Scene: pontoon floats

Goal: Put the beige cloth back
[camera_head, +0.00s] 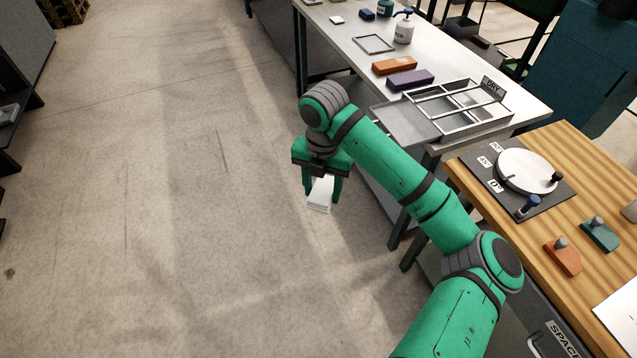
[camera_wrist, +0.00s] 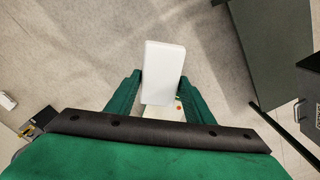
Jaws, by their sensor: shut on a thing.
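My gripper (camera_head: 322,193) is shut on a pale, near-white block-shaped thing (camera_head: 320,196), held over the bare floor left of the tables. In the wrist view my gripper (camera_wrist: 161,98) has a finger on each side of this pale block (camera_wrist: 163,70), which sticks out beyond the fingertips, slightly tilted. It has flat faces and straight edges; I cannot tell whether it is the folded beige cloth. I see no other thing that is clearly a beige cloth. A divided tray (camera_head: 437,126) with a "DRY" sign (camera_head: 492,87) stands on the grey table.
On the grey table (camera_head: 345,52) lie a purple block (camera_head: 410,79), an orange block (camera_head: 394,65), an empty dark frame (camera_head: 374,44) and a pump bottle (camera_head: 403,28). A wooden bench (camera_head: 548,215) with a white disc (camera_head: 526,171) is at right. The floor (camera_head: 150,200) at left is clear.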

